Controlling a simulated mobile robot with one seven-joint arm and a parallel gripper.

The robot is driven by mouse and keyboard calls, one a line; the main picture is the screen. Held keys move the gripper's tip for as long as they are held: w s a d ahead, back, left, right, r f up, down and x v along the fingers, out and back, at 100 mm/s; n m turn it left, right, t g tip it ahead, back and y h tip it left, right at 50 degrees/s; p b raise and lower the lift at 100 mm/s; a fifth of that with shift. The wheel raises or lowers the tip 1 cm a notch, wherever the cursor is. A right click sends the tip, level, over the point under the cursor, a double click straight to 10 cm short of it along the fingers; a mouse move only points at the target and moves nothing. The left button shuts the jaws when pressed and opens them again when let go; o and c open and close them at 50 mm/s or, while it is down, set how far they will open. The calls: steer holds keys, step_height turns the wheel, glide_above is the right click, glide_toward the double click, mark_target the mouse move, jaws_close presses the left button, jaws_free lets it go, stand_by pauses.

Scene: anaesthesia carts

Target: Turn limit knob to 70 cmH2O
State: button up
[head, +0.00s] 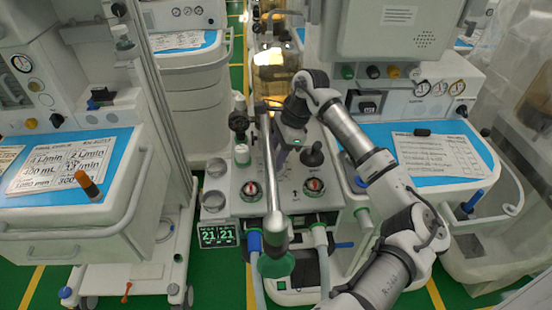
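My gripper (281,158) points down over the grey breathing-system deck (292,212) of the middle anaesthesia cart. Its fingers are small and partly hidden by its own body, so I cannot tell whether they are open or shut. A black knob (312,154) stands on the deck just right of my gripper, seemingly apart from it. Another black knob (238,121) stands on a post at the deck's left. No cmH2O scale can be read, so I cannot tell which of them is the limit knob or how it is set.
A metal bag arm (274,195) with a green end crosses in front of the deck, close to my gripper. Hoses (321,262) hang below. Carts with blue worktops (105,172) stand at both sides.

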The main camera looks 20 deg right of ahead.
steer(key=m+b, duration=0.1)
steer(key=b, duration=0.1)
steer(key=m+t+b, duration=0.1)
steer(key=m+b, duration=0.3)
steer(key=shift+s+f+t+h, duration=0.1)
steer(key=shift+f+t+h, duration=0.15)
steer(key=shift+t+h, duration=0.15)
steer(key=shift+r+m+t+b, duration=0.2)
steer(key=shift+m+t+b, duration=0.2)
steer(key=shift+m+b, duration=0.8)
steer(key=shift+a+r, duration=0.1)
steer(key=o, duration=1)
steer(key=b+v, duration=0.1)
steer(key=v, duration=1.3)
steer(key=shift+a+b, duration=0.2)
steer(key=shift+b, duration=0.1)
